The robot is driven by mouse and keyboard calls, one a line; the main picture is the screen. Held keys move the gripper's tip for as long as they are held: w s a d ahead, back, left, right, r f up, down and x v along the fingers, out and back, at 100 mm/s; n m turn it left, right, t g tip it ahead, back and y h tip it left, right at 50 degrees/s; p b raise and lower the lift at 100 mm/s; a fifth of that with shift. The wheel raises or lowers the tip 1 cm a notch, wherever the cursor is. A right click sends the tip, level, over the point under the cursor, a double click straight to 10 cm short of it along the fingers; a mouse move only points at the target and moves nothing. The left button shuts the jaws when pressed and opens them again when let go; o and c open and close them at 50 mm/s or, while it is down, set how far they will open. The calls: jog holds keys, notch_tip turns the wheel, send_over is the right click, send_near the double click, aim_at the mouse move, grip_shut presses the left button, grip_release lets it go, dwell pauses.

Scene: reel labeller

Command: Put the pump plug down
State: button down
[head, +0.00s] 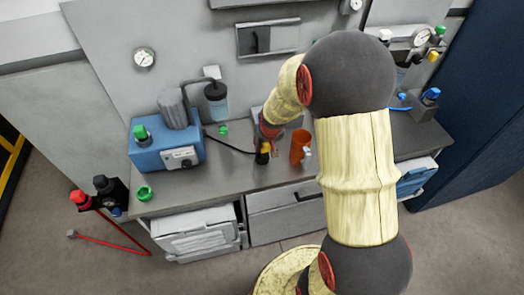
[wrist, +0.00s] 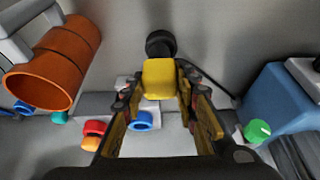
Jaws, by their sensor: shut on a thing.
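The pump plug is a yellow block with a black end, and it shows in the wrist view (wrist: 159,78) between my fingers. In the head view the plug (head: 262,157) is small and sits over the grey bench, left of an orange cylinder. My gripper (wrist: 160,92) is shut on the plug's yellow part. The gripper also shows in the head view (head: 266,144), partly hidden by the wrist. A black cable (head: 228,144) runs from the plug toward the blue pump box (head: 165,150). I cannot tell whether the plug touches the bench.
The orange cylinder (head: 301,146) stands close on the right, and also shows in the wrist view (wrist: 45,75). A green knob (head: 145,193) lies near the bench's left front edge. Drawers lie below.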

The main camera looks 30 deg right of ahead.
jog(key=b+x, duration=0.1)
jog(key=x, duration=0.5)
jog(key=shift+w+a+f, duration=0.1)
jog(key=shift+w+f, duration=0.15)
jog(key=c, duration=1.4)
grip_release()
jog(key=shift+f, duration=0.1)
